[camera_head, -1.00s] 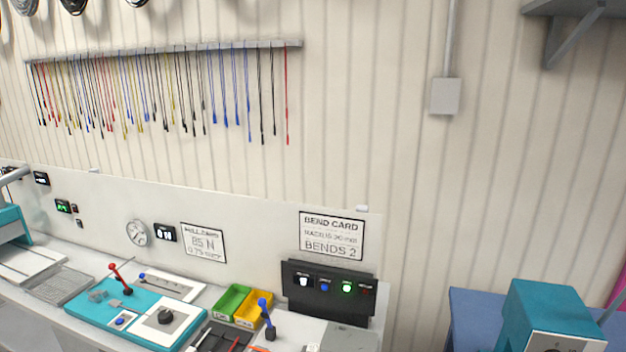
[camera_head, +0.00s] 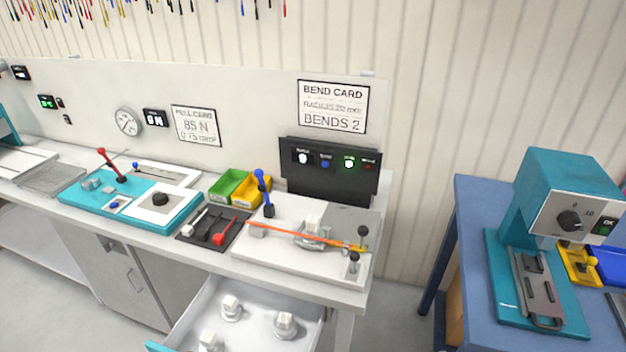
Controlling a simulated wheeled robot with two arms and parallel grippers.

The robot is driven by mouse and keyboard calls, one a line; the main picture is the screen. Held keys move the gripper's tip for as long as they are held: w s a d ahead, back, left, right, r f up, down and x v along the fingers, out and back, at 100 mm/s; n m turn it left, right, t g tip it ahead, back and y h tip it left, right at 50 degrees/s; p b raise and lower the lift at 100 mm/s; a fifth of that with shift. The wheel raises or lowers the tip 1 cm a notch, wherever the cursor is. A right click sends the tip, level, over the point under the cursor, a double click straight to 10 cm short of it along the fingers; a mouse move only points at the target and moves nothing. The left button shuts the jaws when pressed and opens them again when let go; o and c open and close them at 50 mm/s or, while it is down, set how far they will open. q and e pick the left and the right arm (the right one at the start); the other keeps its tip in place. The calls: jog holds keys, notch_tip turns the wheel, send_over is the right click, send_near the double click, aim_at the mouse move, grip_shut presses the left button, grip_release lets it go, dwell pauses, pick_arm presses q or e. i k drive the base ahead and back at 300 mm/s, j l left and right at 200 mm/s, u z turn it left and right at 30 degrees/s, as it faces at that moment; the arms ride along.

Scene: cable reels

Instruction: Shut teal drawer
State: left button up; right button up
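The teal drawer (camera_head: 187,319) is pulled out from under the light workbench, at the bottom middle of the head view. Its inside is white, and several white knob-like pieces (camera_head: 231,308) stand in it. A bit of its teal front (camera_head: 156,346) shows at the bottom edge; the rest of the front is cut off by the frame. Neither of my grippers is in view.
The workbench (camera_head: 262,279) carries a teal fixture (camera_head: 130,205), green (camera_head: 229,184) and yellow bins, a dark tray and a white bending plate (camera_head: 262,251) with an orange cable. A grey cabinet (camera_head: 125,270) is left of the drawer. A blue table (camera_head: 472,215) with a teal machine (camera_head: 560,190) stands right.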

aim_at(253, 333)
jog(key=u, duration=0.9)
jog(key=j+u, duration=0.1)
jog(key=j, duration=0.3)
jog(key=i+j+u, duration=0.15)
jog(key=j, duration=0.25)
